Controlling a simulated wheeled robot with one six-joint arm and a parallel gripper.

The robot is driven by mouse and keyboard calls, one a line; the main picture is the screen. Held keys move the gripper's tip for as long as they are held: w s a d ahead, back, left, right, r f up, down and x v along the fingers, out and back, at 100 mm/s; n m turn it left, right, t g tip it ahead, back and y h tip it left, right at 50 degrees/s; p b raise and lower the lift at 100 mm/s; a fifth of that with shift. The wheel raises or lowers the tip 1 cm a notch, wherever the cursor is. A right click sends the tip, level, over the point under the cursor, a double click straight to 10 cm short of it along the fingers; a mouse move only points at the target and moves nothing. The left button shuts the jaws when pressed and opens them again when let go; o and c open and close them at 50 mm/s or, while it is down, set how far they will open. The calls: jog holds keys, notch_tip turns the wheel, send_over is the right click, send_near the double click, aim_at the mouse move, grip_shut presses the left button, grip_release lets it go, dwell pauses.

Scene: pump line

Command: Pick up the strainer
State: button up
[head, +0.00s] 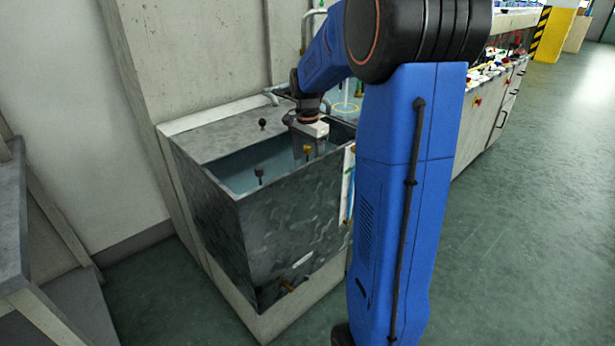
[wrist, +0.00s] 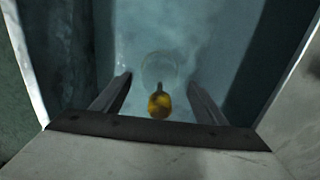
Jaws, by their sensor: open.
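My gripper (head: 308,148) reaches down into the open top of a dark grey tank (head: 285,232). In the wrist view its two fingers (wrist: 160,80) are spread apart with nothing clamped. A yellow-brown knob (wrist: 159,104) on a short dark stem lies between them, touching neither finger as far as I can see. A faint round outline (wrist: 158,66) shows just beyond it in the bluish tank; this may be the strainer, with the knob as its handle, but I cannot tell surely. The knob also shows in the head view (head: 306,150), just below my gripper.
Tank walls enclose my gripper closely. A cluttered bench (head: 495,100) stands right; open floor (head: 530,220) lies in front of it.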

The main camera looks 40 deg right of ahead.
jog(key=c, duration=1.6)
jog(key=shift+o, duration=0.2)
jog(key=shift+r, duration=0.1)
